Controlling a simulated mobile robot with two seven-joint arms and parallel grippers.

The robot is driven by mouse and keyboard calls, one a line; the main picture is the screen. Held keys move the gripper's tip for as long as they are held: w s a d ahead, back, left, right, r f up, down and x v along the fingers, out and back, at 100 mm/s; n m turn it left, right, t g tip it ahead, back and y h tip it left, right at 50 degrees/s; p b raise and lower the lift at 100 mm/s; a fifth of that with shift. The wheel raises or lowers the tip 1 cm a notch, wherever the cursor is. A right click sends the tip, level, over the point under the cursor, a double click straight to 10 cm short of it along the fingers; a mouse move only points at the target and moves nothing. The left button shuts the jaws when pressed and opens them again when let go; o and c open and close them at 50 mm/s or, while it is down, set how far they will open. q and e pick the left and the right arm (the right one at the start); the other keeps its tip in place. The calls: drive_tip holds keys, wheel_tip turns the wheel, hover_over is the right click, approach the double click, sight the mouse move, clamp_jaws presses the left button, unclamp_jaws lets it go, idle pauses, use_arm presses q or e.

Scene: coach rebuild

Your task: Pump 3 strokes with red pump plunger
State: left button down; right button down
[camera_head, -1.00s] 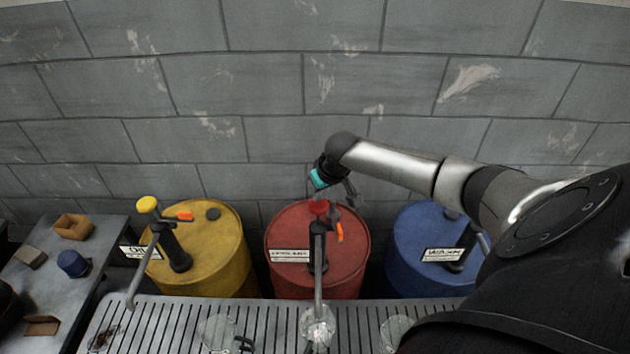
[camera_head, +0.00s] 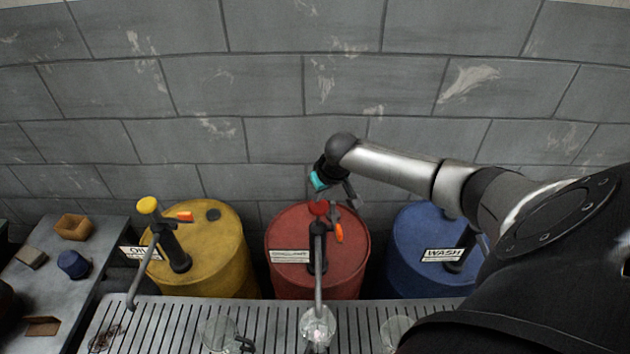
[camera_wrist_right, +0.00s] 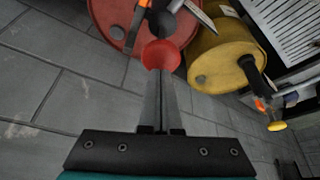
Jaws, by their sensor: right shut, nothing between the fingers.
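The red pump plunger knob (camera_head: 318,208) tops a black pump on the red drum (camera_head: 288,222). Its spout (camera_head: 319,285) reaches down to a clear vessel (camera_head: 318,322) on the slatted bench. My right gripper (camera_head: 327,200) is by the knob, its fingers partly hidden in the head view. In the right wrist view its fingers (camera_wrist_right: 161,95) are shut and empty, with the red knob (camera_wrist_right: 160,55) just beyond their tips. I cannot tell whether they touch it. My left gripper is not in view.
A yellow drum (camera_head: 220,250) with a yellow-knobbed pump stands left, and a blue drum (camera_head: 415,240) stands right, partly behind my arm. A block wall (camera_head: 300,90) closes the back. Clear vessels also stand on the slatted bench (camera_head: 170,325). A side table (camera_head: 60,295) holds small items.

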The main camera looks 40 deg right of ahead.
sight(321, 210)
drive_tip(key=shift+s+a+f+b, duration=0.1)
drive_tip(key=shift+f+b, duration=0.65)
drive_tip(key=shift+f, duration=0.75)
drive_tip(key=shift+s+f+b, duration=0.1)
drive_tip(key=shift+f+b, duration=0.6)
drive_tip(key=shift+f, duration=1)
wheel_tip(321, 210, up, 5)
drive_tip(key=p, duration=0.5)
drive_tip(key=shift+w+f, duration=0.1)
drive_tip(key=shift+f, duration=0.05)
drive_tip(key=shift+r, duration=0.2)
drive_tip(key=shift+w+r+p, duration=0.1)
drive_tip(key=shift+r+p, duration=0.2)
drive_tip(key=shift+r, duration=0.75)
drive_tip(key=shift+f, duration=0.2)
